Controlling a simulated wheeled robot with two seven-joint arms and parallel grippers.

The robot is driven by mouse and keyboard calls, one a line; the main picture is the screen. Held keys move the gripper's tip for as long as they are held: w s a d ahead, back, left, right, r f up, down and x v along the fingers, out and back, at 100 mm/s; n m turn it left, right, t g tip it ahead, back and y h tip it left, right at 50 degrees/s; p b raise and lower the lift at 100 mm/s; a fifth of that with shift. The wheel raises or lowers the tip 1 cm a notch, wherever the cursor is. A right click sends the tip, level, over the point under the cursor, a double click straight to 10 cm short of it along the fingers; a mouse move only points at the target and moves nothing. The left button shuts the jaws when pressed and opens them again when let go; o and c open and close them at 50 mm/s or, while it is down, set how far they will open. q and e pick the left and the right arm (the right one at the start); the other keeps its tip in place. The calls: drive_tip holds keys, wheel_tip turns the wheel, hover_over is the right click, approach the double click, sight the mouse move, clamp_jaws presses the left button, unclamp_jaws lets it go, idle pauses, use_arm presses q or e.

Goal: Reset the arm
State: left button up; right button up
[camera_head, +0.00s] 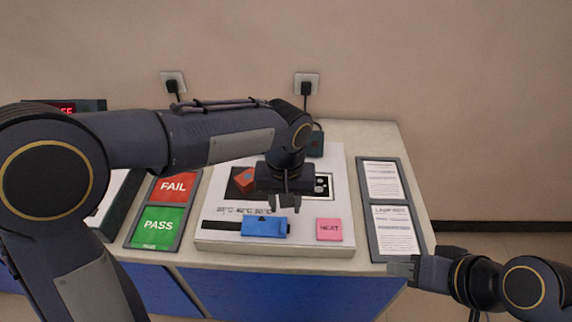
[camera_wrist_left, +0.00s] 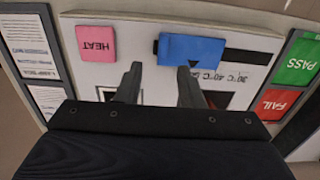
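My left arm reaches in from the left across the table. Its gripper (camera_head: 285,205) points down over the white panel (camera_head: 270,249), just behind the blue slider block (camera_head: 263,228). In the left wrist view the two fingers (camera_wrist_left: 158,75) stand apart with nothing between them. The blue block (camera_wrist_left: 190,50) lies beyond the fingertips there, and the pink HEAT button (camera_wrist_left: 96,43) is to its left. My right gripper (camera_head: 404,267) is low at the table's front right corner, away from the panel. Whether its fingers are open is unclear.
The pink HEAT button (camera_head: 329,229) is right of the blue block. Red FAIL (camera_head: 173,187) and green PASS (camera_head: 157,226) pads lie on the left. A board with printed sheets (camera_head: 392,230) lies on the right. Wall sockets (camera_head: 307,84) are behind. An orange-red object (camera_head: 244,180) is partly hidden.

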use_arm(q)
drive_tip(key=s+a+r+n+t+h, duration=0.1)
drive_tip(key=s+a+t+h, duration=0.1)
drive_tip(key=s+a, duration=0.6)
drive_tip(key=s+a+r+n+t+h, duration=0.1)
drive_tip(key=s+a+r+t, duration=0.1)
drive_tip(key=s+a, duration=0.6)
drive_tip(key=a+t, duration=0.1)
drive_tip(key=a, duration=0.2)
drive_tip(key=shift+s+a+t+h, duration=0.2)
drive_tip(key=shift+a+t+h, duration=0.1)
drive_tip(key=shift+a+h, duration=0.1)
idle(1.0)
